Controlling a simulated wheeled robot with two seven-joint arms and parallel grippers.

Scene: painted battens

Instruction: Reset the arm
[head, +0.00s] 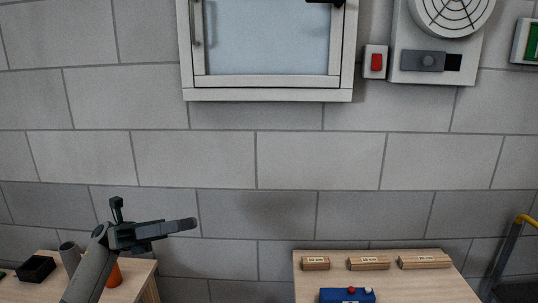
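My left arm (92,268) rises from the lower left. Its gripper (190,225) points right, in front of the grey block wall and above the right edge of the left table. I see its fingers edge-on as one dark bar, so I cannot tell whether they are open or shut. I see nothing hanging from them. My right gripper is not recognisable in the head view.
The left table (142,270) holds a black tray (36,268) and an orange object (115,276), partly behind my arm. The right table (400,288) holds labelled wooden battens (368,263) and a blue box (347,295). A wall cabinet (268,95) hangs above. Floor space separates the tables.

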